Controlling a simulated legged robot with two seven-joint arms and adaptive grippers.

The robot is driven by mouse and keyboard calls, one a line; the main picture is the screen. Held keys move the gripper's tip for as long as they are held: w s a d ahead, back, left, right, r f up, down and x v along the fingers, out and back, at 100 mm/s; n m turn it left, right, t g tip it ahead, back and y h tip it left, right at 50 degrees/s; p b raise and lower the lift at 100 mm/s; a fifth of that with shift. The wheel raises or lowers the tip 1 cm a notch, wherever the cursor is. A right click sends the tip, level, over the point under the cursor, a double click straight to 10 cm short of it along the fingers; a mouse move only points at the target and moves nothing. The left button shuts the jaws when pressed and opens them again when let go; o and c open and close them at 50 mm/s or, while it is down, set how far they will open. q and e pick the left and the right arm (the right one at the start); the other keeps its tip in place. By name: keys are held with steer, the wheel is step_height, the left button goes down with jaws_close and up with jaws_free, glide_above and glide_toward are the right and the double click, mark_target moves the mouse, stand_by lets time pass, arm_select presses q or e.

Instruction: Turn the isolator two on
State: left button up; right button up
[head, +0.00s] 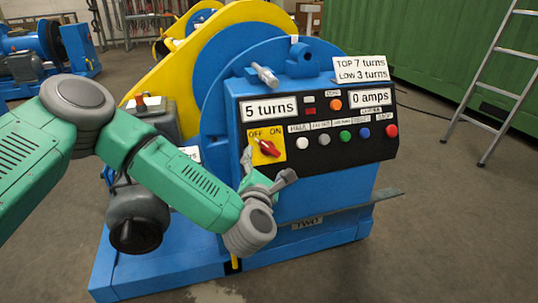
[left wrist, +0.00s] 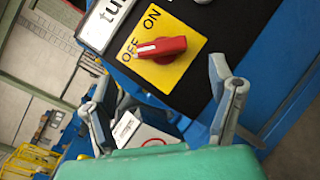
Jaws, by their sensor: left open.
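The isolator is a red rotary knob (head: 269,148) on a yellow plate (head: 254,156) marked OFF and ON, at the left of the black panel on the blue machine labelled TWO (head: 308,222). Its white mark points toward OFF. The knob also shows in the left wrist view (left wrist: 165,49), with its white-marked end on the OFF side. My left gripper (head: 267,171) is open and empty, just below the knob and apart from it. In the left wrist view its fingers (left wrist: 160,82) are spread wide, with the knob beyond and between them. My right gripper is not in view.
Several push buttons (head: 345,137) run along the panel right of the isolator.

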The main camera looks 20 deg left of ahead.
mark_target(270, 151)
arm_select(q)
steer(key=w+b, duration=0.1)
steer(key=w, duration=0.5)
steer(key=shift+w+a+b, duration=0.1)
steer(key=shift+w+b, duration=0.2)
steer(key=shift+b, duration=0.05)
steer(key=shift+w+a, duration=0.15)
steer(key=shift+w, duration=0.1)
steer(key=shift+a, duration=0.2)
steer(key=c, duration=1.1)
steer(key=shift+d, duration=0.1)
steer(key=shift+c, duration=0.4)
